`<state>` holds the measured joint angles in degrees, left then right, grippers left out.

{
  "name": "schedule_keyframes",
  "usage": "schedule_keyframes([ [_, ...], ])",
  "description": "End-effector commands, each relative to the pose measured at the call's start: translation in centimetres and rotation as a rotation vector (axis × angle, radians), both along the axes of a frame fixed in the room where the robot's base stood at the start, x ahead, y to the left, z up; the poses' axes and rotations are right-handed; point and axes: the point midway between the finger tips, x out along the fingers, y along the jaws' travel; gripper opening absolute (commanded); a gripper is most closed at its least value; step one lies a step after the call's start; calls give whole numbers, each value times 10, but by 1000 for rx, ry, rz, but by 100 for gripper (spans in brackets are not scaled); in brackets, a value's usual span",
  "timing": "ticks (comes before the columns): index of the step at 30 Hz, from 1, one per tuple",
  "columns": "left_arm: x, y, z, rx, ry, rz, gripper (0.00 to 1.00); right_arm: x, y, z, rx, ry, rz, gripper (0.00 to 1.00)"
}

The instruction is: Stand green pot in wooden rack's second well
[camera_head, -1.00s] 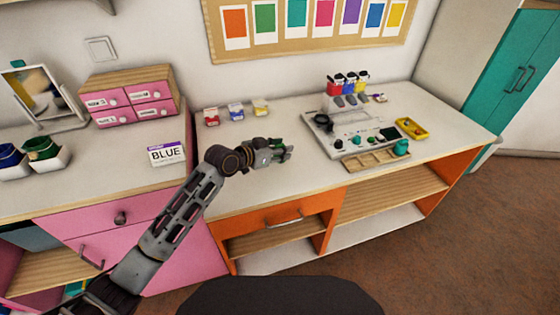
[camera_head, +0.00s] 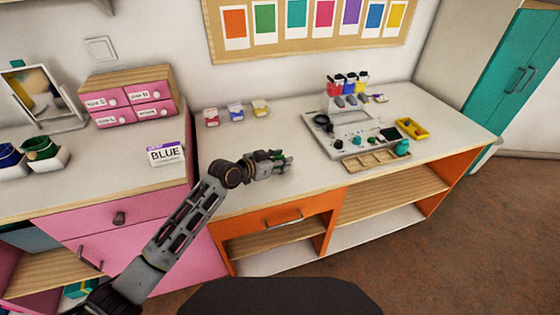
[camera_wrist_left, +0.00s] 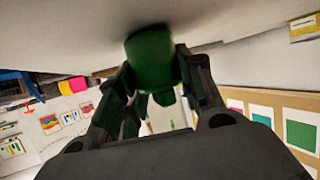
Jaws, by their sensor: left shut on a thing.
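My left gripper (camera_head: 278,159) is shut on a small green pot (camera_wrist_left: 153,62), held over the left part of the white worktop. The pot fills the space between the fingers in the left wrist view; in the head view only a bit of green shows at the fingertips. The wooden rack (camera_head: 350,166) lies at the front of the worktop, to the right of the gripper and apart from it. A teal pot (camera_head: 402,147) stands at its right end. The other wells look empty. My right gripper is not in view.
A grey tray board (camera_head: 318,128) with small items lies behind the rack. A yellow tray (camera_head: 411,128) is right of it. Small jars (camera_head: 236,111) stand near the wall, and a BLUE card (camera_head: 166,152) stands left. The worktop between gripper and rack is clear.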

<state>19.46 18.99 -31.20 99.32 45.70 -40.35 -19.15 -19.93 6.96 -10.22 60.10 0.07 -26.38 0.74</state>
Motion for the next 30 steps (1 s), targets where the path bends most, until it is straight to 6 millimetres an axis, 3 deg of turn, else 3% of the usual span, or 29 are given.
schedule_keyframes([
  [6, 0, 0, -2, 1, -1, 0, 12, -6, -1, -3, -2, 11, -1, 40],
  [7, 0, 0, -3, 1, -1, 0, 38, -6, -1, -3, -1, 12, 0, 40],
  [12, 0, 0, -2, 1, -1, 0, 58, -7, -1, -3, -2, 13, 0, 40],
  [30, -5, 7, 4, 2, -2, 1, 58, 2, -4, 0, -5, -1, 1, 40],
])
